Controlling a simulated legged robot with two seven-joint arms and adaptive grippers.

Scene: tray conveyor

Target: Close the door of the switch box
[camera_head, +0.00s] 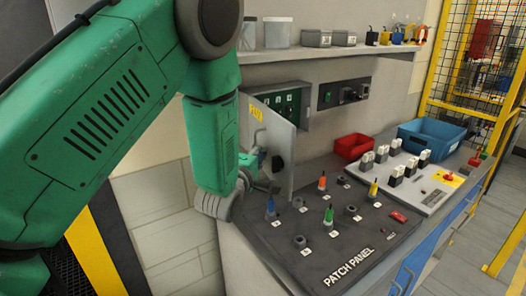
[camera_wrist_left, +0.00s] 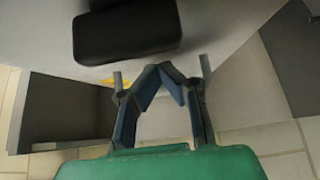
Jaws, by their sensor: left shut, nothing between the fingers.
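The switch box (camera_head: 306,112) is a grey box on the wall in the head view, with a green panel inside. Its grey door (camera_head: 281,132) stands open, swung out from the box, with a yellow label and a black handle (camera_head: 277,164). My left gripper (camera_head: 272,187) is beside the lower part of the door, near the handle. In the left wrist view, the fingers (camera_wrist_left: 162,68) meet at their tips with nothing between them, and the black handle (camera_wrist_left: 125,33) is just beyond them. I cannot tell whether they touch the door. My right gripper is not in view.
Below the door is the patch panel (camera_head: 332,258) with several upright coloured plugs. A red bin (camera_head: 353,147) and a blue bin (camera_head: 432,137) stand farther right. A shelf (camera_head: 300,54) with containers runs above the box. A yellow-framed mesh fence (camera_head: 455,60) stands at the right.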

